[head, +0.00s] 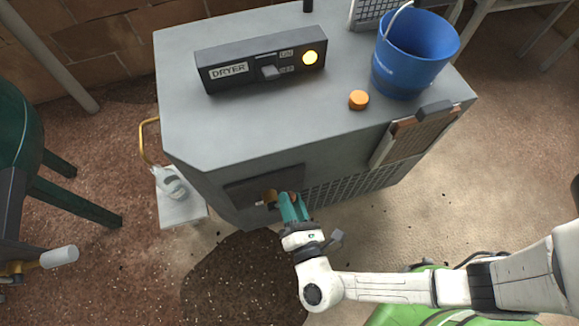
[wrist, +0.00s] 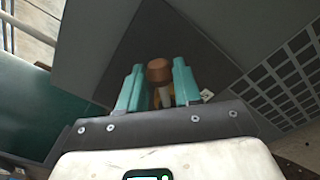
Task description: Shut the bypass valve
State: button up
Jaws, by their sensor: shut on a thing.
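The bypass valve appears to be the small brass fitting (head: 268,197) on the dark panel (head: 240,188) low on the front of the grey machine. My gripper (head: 289,198) reaches up to it from below, its teal fingers beside the brass. In the wrist view my gripper (wrist: 158,82) has a copper-brown round end (wrist: 159,69) and a pale stem between its two fingers, with bits of yellow showing next to them. The fingers are closed on this valve part. The fingers hide much of it, so I cannot tell which way its handle points.
On the machine's top (head: 250,130) are a dryer box (head: 235,74) with a lit yellow lamp, an orange cap (head: 358,100) and a blue bucket (head: 414,55). A grille (head: 355,187) lies right of the panel. A dark patch (head: 245,280) marks the floor below.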

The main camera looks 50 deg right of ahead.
jog(key=shift+r, duration=0.1)
jog(key=n+p, duration=0.1)
jog(key=a+r+n+p, duration=0.1)
jog(key=n+p, duration=0.1)
jog(key=shift+w+a, duration=0.15)
jog(key=shift+w, duration=0.25)
jog(key=shift+f, duration=0.1)
jog(key=shift+w+a+r+n+p, duration=0.2)
jog(key=shift+a+n+p, duration=0.15)
jog(key=shift+n+p, duration=0.4)
jog(key=shift+w+a+r+n+p, duration=0.15)
jog(key=shift+a+n+p, duration=0.25)
jog(key=shift+n, duration=0.45)
